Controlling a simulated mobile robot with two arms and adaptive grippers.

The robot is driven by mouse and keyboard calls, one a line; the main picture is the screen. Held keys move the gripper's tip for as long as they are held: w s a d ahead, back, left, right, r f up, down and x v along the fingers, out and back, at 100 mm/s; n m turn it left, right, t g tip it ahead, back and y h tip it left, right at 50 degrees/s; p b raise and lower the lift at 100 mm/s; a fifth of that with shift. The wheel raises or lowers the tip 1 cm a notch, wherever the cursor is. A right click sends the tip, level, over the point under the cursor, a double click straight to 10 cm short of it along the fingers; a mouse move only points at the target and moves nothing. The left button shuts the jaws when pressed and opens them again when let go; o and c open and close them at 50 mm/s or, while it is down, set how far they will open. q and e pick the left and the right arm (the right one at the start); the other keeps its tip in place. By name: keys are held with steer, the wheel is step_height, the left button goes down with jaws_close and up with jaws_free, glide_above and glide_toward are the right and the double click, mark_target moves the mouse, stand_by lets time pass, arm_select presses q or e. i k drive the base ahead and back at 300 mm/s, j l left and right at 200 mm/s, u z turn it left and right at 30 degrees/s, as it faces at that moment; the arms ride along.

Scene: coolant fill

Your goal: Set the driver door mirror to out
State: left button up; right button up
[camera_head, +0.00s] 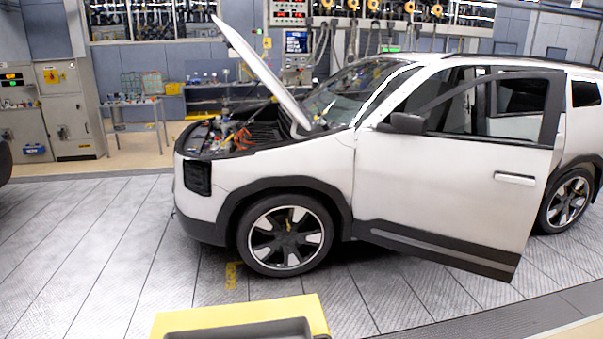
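The driver door mirror (407,123) is a dark housing at the front upper corner of the driver door (455,180). It juts to the left of the window frame; I cannot tell for sure whether it is folded or out. The driver door is white with a dark lower trim and stands swung open toward me. It belongs to a white car (300,165) that faces left with its hood (262,72) raised. Neither of my grippers shows in this view.
A yellow and grey object (240,311) is at the bottom edge, close to me. The plated floor (90,240) between me and the car is mostly clear. A small table (135,105) and grey cabinets (70,110) stand behind at the left.

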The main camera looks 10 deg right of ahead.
mark_target(408, 123)
steer(key=l, duration=0.8)
steer(key=l+u, duration=0.1)
steer(key=l, duration=0.7)
steer(key=k+l, duration=0.15)
steer(key=l, duration=0.65)
steer(key=i+l, duration=0.3)
steer(key=i+l+u, duration=0.15)
steer(key=l, duration=0.25)
steer(key=i+l, duration=0.35)
steer(key=i+l+u, duration=0.1)
steer(key=i+l, duration=0.2)
steer(key=l, duration=0.15)
steer(key=i+l, duration=0.25)
steer(key=l, duration=0.15)
steer(key=u, duration=0.05)
